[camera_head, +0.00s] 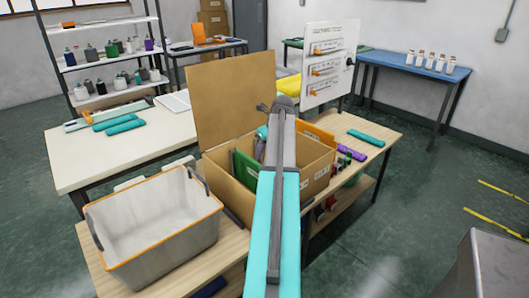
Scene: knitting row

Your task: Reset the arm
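My arm reaches up from the bottom centre, over the open cardboard box (229,186) on the wooden table. Its grey upper end lies in front of the box. My gripper cannot be made out; the arm itself may hide it. Whether it holds anything does not show. The box has its tall flap standing up at the back left. Inside it are a green item (245,168) and an orange item (316,135), partly hidden by my arm.
An empty grey bin (158,258) with an orange rim stands left of the box. Purple (352,153) and teal (366,137) items lie right of it. A white panel (330,65) stands behind. A white table (80,170) is at left; open floor (420,200) is at right.

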